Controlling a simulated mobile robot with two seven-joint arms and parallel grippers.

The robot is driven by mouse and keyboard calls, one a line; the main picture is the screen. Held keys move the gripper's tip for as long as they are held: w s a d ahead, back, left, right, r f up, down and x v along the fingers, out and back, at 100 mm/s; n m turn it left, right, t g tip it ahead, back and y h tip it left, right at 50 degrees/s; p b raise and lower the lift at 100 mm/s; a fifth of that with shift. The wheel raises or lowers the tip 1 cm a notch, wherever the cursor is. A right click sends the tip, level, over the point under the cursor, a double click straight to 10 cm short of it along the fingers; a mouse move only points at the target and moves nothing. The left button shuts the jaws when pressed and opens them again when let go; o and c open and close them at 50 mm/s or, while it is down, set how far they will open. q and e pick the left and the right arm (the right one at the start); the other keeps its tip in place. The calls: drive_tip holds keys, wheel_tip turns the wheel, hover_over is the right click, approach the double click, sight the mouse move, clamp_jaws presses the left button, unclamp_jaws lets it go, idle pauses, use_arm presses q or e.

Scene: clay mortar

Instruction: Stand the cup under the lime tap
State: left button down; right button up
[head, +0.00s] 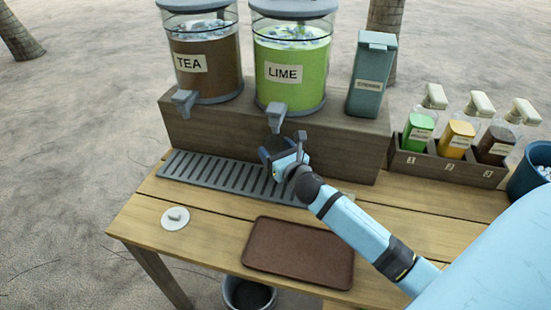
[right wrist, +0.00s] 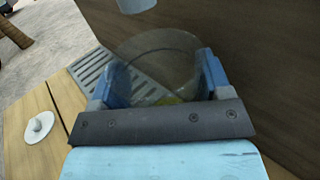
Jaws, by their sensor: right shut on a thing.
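The lime dispenser (head: 292,65) is full of green liquid and stands on a wooden riser. Its grey lime tap (head: 276,115) points down over the drip grate (head: 225,177). My right gripper (head: 278,155) is just below this tap. In the right wrist view the gripper (right wrist: 160,85) is shut on a clear cup (right wrist: 163,62), one blue finger on each side. The cup looks upright, with a yellowish patch low down; its base is hidden by the gripper. A grey tap end (right wrist: 136,4) shows above the cup's rim. My left gripper is not in view.
The tea dispenser (head: 206,60) stands left of the lime one, and a teal carton (head: 371,80) right. A brown tray (head: 298,252) and a white lid (head: 175,218) lie in front. A rack of bottles (head: 450,167) is at right. A bin (head: 248,293) stands below.

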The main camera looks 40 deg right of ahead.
wheel_tip(320, 180, down, 4)
drive_tip(key=shift+w+r+b, duration=0.1)
drive_tip(key=shift+r+b, duration=0.1)
drive_tip(key=shift+b, duration=0.45)
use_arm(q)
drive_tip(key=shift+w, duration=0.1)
use_arm(e)
drive_tip(key=shift+f, duration=0.1)
drive_tip(key=o, duration=0.7)
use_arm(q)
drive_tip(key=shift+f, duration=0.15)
